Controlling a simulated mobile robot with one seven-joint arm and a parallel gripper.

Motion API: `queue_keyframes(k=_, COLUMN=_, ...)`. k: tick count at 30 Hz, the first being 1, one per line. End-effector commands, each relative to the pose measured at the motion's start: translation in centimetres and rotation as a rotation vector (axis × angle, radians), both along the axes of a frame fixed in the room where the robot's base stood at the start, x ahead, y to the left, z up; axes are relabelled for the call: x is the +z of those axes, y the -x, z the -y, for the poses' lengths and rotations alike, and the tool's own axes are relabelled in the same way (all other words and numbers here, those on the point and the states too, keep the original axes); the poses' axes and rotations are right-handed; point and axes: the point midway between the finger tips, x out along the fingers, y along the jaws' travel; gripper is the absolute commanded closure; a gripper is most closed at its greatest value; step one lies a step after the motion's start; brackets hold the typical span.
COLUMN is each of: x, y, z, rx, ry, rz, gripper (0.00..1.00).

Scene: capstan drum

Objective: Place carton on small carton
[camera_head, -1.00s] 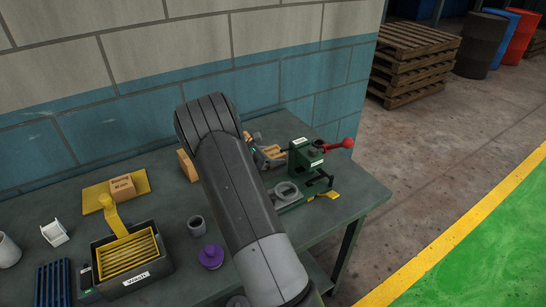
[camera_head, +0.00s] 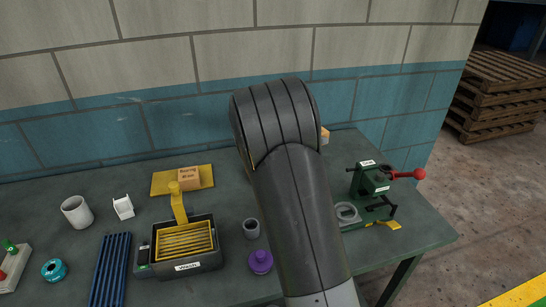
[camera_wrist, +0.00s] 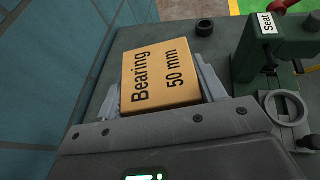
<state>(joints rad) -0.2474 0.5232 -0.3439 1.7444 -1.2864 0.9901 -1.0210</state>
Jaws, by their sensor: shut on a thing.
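My gripper (camera_wrist: 160,92) is shut on a tan carton (camera_wrist: 158,65) labelled "Bearing 50 mm", with one finger on each side of it in the wrist view. In the head view my arm hides the gripper; a small tan patch (camera_head: 325,135) shows beside the arm, and I cannot tell whether it is the held carton. A small tan carton (camera_head: 190,179) with a "Bearing" label sits on a yellow plate (camera_head: 163,184) near the wall, left of my arm.
A black tray with yellow slats (camera_head: 184,241) stands before the small carton, with a yellow upright (camera_head: 178,204) between them. The wall (camera_head: 180,120) bounds the bench behind.

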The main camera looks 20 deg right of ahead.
Motion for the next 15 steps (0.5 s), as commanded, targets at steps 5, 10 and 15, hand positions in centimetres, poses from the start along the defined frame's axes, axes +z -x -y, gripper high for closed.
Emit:
queue_keyframes(k=5, x=2.4, y=-0.4, z=-3.8, rx=0.102, ry=0.0, rz=0.002, gripper=0.68)
queue_keyframes(k=10, x=2.5, y=-1.1, z=-5.8, rx=0.137, ry=0.001, rz=-0.001, gripper=0.68)
queue_keyframes(k=15, x=0.3, y=-3.0, z=-8.7, rx=0.139, ry=0.002, rz=-0.004, gripper=0.68)
